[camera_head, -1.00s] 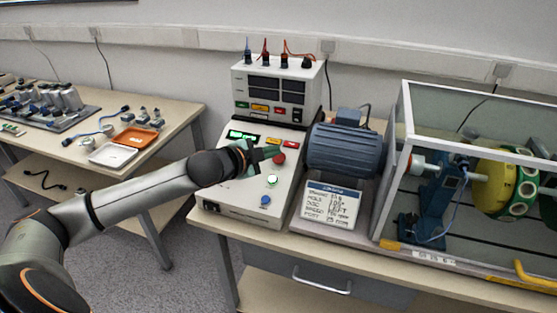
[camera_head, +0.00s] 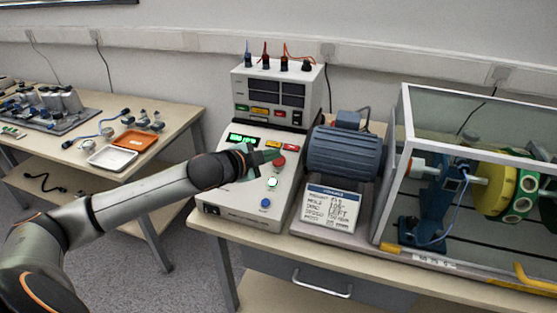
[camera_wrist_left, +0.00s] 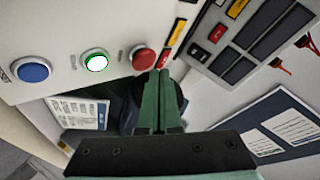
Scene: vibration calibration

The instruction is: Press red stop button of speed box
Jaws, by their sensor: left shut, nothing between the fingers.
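The speed box (camera_head: 236,190) is a white sloped console on the bench. Its red stop button (camera_head: 279,161) sits near the upper right of the panel, above a lit white-green button (camera_head: 272,183) and a blue button (camera_head: 266,203). My left gripper (camera_head: 270,156) is shut and empty, its green fingers reaching over the panel beside the red button. In the left wrist view, the red button (camera_wrist_left: 143,59) is just left of the fingertips (camera_wrist_left: 158,76), with the lit button (camera_wrist_left: 95,61) and blue button (camera_wrist_left: 32,70) farther left. I cannot tell whether the fingertips touch the red button. My right gripper is out of view.
A white instrument box (camera_head: 276,92) with cables stands behind the panel. A blue motor (camera_head: 345,152) and a text card (camera_head: 332,208) are close on the right. A clear-walled guard (camera_head: 393,190) encloses a yellow-green disc (camera_head: 497,188). A side table (camera_head: 185,115) holds trays and parts.

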